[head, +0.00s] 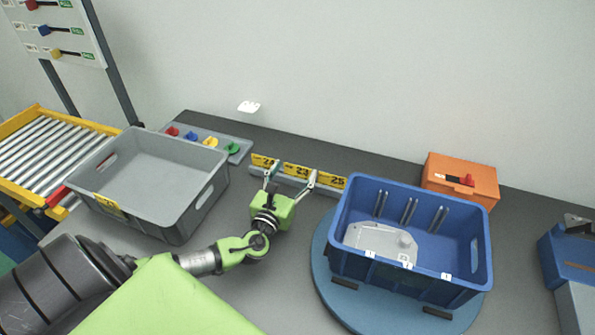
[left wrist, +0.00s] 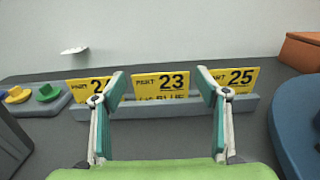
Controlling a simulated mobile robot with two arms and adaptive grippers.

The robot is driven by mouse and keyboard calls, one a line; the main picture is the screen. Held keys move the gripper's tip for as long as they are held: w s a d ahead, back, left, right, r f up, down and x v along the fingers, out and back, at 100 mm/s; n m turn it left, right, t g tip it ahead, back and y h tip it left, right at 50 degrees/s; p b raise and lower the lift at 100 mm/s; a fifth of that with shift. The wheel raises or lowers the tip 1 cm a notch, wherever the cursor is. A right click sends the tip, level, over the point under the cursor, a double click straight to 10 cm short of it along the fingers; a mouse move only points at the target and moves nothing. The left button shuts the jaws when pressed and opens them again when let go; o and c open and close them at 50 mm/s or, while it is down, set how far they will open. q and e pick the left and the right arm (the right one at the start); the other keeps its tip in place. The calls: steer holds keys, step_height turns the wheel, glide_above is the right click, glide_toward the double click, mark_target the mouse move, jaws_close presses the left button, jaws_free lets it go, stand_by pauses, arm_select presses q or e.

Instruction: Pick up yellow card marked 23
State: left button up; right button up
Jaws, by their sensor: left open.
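The yellow card marked 23 (head: 296,170) stands upright in the middle of a grey card rack (head: 322,190) at the back of the table. In the left wrist view the card (left wrist: 160,86) reads "PART 23", with a partly hidden second line. My left gripper (head: 291,178) is open, its fingers pointing at the rack. In the left wrist view the left gripper's fingers (left wrist: 161,88) are on either side of card 23, apart from it, and partly cover the neighbouring cards 24 (left wrist: 84,87) and 25 (left wrist: 240,77). My right gripper is not in view.
A grey crate (head: 150,190) stands left of the gripper. A blue bin (head: 350,255) holding a casting sits on a blue turntable (head: 330,290) to the right. An orange box (head: 460,180) and a tray of coloured knobs (head: 240,154) are at the back.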

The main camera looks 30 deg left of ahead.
arm_select(q)
steer(key=shift+w+a+f, duration=0.1)
steer(key=shift+w, duration=0.35)
steer(key=shift+s, duration=0.1)
steer(key=shift+c, duration=0.2)
steer(key=c, duration=0.6)
steer(key=shift+o, duration=0.2)
